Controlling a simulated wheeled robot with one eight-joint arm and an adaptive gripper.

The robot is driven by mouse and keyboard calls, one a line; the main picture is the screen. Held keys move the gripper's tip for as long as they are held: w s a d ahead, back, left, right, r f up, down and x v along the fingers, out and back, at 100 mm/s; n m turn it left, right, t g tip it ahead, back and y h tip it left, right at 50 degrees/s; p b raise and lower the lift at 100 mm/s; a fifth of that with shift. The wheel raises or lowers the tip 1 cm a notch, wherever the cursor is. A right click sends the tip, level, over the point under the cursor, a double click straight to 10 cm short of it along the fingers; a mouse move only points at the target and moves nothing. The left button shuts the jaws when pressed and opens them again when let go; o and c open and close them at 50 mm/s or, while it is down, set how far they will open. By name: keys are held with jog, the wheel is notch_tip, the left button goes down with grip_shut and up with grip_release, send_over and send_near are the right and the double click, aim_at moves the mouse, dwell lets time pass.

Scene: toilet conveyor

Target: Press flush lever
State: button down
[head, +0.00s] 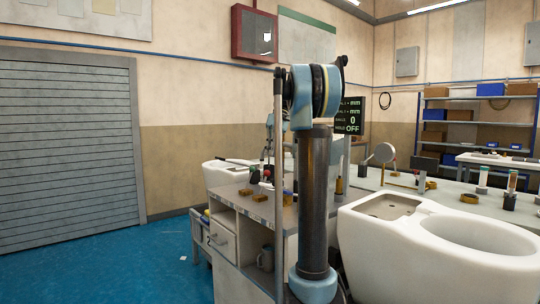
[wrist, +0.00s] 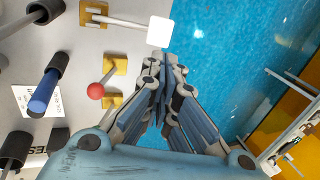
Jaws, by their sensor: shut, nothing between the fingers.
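In the wrist view my gripper (wrist: 160,66) is shut and empty, its fingertips just below a white square-ended lever (wrist: 122,22) that reaches in from a yellow bracket on a grey panel. This lever looks like the flush lever, though I cannot be sure. I cannot tell whether the fingertips touch it. A red ball-ended lever (wrist: 96,90) and a blue-handled lever (wrist: 42,96) stand to the left of the fingers. In the head view a white toilet (head: 480,245) stands at the right, and my arm hides much of the bench.
A grey bench (head: 245,208) with a drawer and an open shelf stands behind my arm. Another white toilet (head: 226,173) is partly visible beyond it. The blue floor (head: 130,265) is mostly clear at the left. Shelving (head: 480,110) stands at the back right.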

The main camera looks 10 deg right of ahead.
jog(key=x, duration=1.1)
jog(key=shift+a+f, duration=0.1)
jog(key=shift+f, duration=0.05)
